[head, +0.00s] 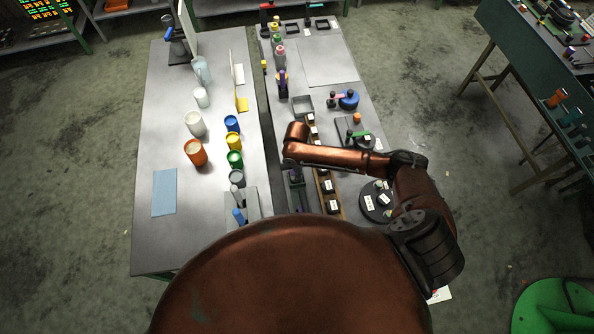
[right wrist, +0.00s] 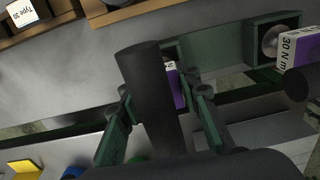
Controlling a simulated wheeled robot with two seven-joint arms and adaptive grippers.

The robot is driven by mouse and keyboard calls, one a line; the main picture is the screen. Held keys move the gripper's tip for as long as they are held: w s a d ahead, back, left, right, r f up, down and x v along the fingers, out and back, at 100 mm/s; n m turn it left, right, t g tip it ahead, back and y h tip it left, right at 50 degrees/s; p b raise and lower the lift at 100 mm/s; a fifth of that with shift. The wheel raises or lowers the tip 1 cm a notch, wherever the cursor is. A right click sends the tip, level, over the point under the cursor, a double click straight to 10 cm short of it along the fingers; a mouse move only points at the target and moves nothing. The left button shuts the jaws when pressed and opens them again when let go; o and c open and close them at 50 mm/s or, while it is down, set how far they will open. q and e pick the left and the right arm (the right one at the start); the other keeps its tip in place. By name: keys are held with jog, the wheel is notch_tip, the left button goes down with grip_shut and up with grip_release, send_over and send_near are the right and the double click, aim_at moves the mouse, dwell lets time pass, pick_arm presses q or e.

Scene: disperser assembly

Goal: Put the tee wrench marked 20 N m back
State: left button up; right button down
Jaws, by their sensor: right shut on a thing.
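In the right wrist view my right gripper (right wrist: 160,97) has its green fingers shut around the dark cylindrical handle of a tee wrench (right wrist: 150,75). A purple piece (right wrist: 179,92) with a white label shows just behind the handle, mostly hidden; its marking cannot be read. The handle is close to a green holder (right wrist: 220,50), but I cannot tell if the wrench is seated in it. A purple block marked 30 N m (right wrist: 297,50) is at the holder's right end. In the head view the right arm's end is above the dark rack (head: 297,200), hiding the gripper.
A wooden strip of labelled pots (head: 327,186) runs beside the rack. A dark round tray (head: 376,203) stands to its right. Across a narrow gap, the left table (head: 160,130) holds coloured cups, an orange jar (head: 195,152) and a blue cloth (head: 164,193).

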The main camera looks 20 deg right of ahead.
jog(key=shift+f, duration=0.25)
jog(key=c, duration=1.4)
grip_release()
jog(key=shift+c, duration=0.2)
jog(key=shift+r, duration=0.1)
notch_tip(320, 180, up, 12)
jog(key=shift+r+b, duration=0.1)
jog(key=shift+b, duration=0.45)
jog(key=shift+a, duration=0.15)
